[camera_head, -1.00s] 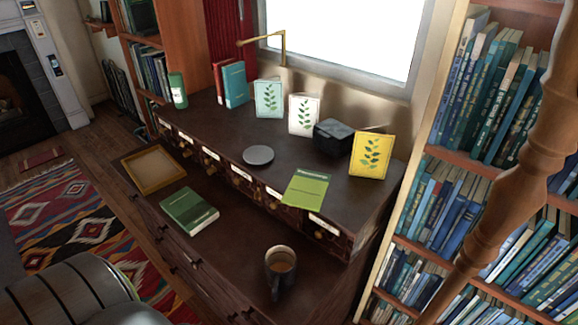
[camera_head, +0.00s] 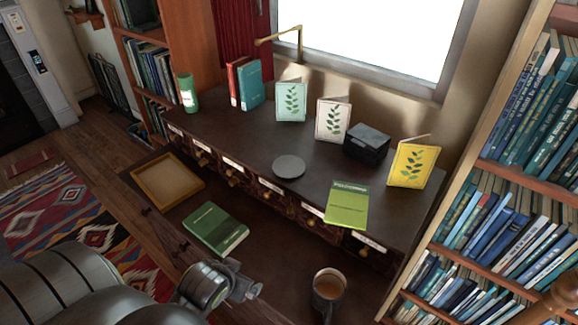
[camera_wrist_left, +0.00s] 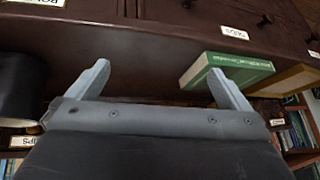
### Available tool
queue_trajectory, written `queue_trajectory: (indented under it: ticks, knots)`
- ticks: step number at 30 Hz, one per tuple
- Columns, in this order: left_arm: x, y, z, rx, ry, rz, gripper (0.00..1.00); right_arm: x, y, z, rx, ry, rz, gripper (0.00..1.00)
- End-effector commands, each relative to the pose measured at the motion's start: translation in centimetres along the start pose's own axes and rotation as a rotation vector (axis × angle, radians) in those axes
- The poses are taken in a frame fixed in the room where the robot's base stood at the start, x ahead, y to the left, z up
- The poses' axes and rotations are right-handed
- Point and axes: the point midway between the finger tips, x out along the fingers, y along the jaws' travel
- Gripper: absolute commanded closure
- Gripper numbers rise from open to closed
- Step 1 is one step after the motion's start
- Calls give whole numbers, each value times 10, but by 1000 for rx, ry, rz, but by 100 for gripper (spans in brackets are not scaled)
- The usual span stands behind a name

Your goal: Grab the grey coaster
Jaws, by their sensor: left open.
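The grey coaster (camera_head: 289,167) is a round flat disc lying on the dark upper top of the cabinet, near its front edge. My left gripper (camera_head: 246,287) is low at the front of the cabinet, well apart from the coaster and nearer to me. In the left wrist view my left gripper (camera_wrist_left: 160,82) shows two spread fingers with nothing between them. The coaster cannot be made out in the wrist view. My right gripper is out of view.
On the lower ledge are a green book (camera_head: 215,229), a wooden tray (camera_head: 150,178) and a mug (camera_head: 328,290). A lime-green booklet (camera_head: 347,205) lies right of the coaster. Several cards and a black box (camera_head: 367,145) stand behind. The top around the coaster is clear.

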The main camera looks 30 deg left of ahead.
Motion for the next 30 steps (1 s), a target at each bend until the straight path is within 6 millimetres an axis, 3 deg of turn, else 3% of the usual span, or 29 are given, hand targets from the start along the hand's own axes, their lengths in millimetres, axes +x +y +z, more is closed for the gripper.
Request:
queue_trajectory:
  ticks: [1,3,6,10,16,30]
  knots:
    - [-1,-4,-37,-19,103,-10,0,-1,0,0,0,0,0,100]
    - [-5,-9,-78,-57,226,-17,0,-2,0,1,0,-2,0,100]
    - [-18,-13,-131,-106,388,-11,0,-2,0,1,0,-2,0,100]
    - [-36,-16,-182,-152,550,10,0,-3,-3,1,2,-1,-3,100]
    - [-41,-17,-212,-177,633,26,0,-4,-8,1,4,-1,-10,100]
    - [21,-19,-257,-176,630,26,0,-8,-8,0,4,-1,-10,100]
